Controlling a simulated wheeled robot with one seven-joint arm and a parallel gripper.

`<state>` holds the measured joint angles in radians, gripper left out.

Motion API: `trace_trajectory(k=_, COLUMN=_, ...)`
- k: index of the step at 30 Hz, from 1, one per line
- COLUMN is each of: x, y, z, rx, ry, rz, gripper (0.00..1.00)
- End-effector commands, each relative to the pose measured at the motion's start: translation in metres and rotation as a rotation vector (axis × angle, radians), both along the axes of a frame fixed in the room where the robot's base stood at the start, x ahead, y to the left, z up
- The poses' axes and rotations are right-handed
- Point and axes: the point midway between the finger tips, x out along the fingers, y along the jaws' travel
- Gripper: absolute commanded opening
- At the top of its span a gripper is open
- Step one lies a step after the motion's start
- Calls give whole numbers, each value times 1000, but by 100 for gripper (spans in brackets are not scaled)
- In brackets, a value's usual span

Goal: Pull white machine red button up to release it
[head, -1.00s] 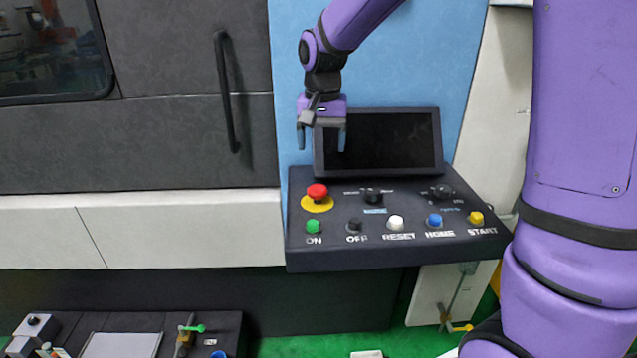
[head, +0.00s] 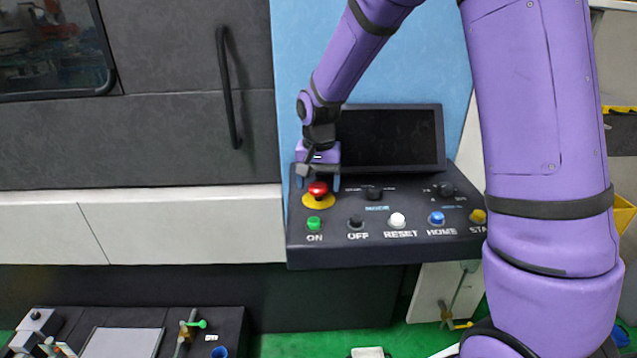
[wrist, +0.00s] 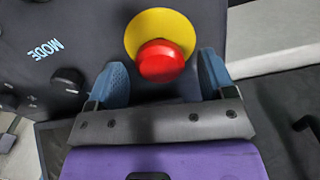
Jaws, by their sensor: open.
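The red button (head: 318,189) is a mushroom-shaped knob on a yellow round base (head: 319,203), at the left of the black control panel (head: 400,250). My gripper (head: 317,184) is open, pointing down at the button, with one finger on either side of it in the head view. In the wrist view the red button (wrist: 160,61) lies between my two blue fingers (wrist: 163,80), with visible gaps on both sides. The yellow base (wrist: 160,24) shows behind it. Nothing is held.
The panel also bears a green ON button (head: 314,223), a black OFF button (head: 356,222), a white RESET button (head: 397,220), a blue HOME button (head: 436,218) and dark knobs (head: 373,193). A dark screen (head: 392,137) stands behind the panel.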

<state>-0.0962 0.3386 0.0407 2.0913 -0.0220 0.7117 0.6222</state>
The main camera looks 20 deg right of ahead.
Motion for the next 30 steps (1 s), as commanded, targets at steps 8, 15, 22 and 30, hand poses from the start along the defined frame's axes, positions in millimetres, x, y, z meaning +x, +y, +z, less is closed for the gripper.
trace_trajectory(k=8, x=0, y=0, z=-5, rx=0, ry=0, rz=0, gripper=76)
trace_trajectory(k=15, x=0, y=0, z=-5, rx=0, ry=0, rz=0, gripper=44)
trace_trajectory(k=22, x=0, y=0, z=-3, rx=0, ry=0, rz=0, gripper=7)
trace_trajectory(k=30, x=0, y=1, z=8, rx=1, ry=-2, rz=1, gripper=7)
